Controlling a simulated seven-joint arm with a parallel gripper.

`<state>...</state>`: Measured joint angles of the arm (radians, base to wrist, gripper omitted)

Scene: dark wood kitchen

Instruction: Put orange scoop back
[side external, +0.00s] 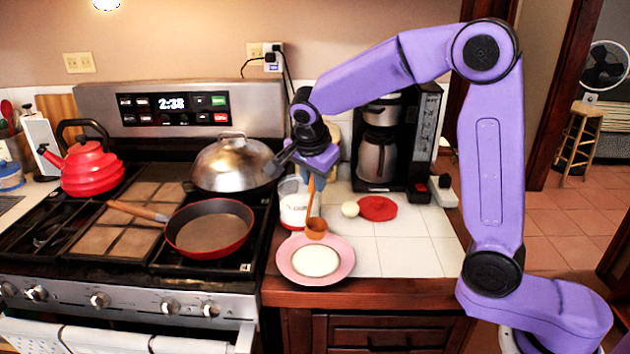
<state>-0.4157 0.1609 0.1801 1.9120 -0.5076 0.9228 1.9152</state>
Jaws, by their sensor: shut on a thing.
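The orange scoop (316,227) hangs below my gripper (309,174), with its handle pointing up and its bowl at the bottom. My gripper is shut on the scoop's handle. The bowl shows just above the far edge of a pink plate (286,268); whether it touches the plate I cannot tell. A white canister with a red band (293,212) stands on the counter, just left of and behind the scoop. Its top is partly hidden by my gripper and the scoop.
A red lid (377,208) and a small pale round thing (350,209) lie right of the canister. A coffee maker (385,140) stands behind them. A red pan (210,230) and a domed pan (232,165) are on the stove at left. The counter's front right is clear.

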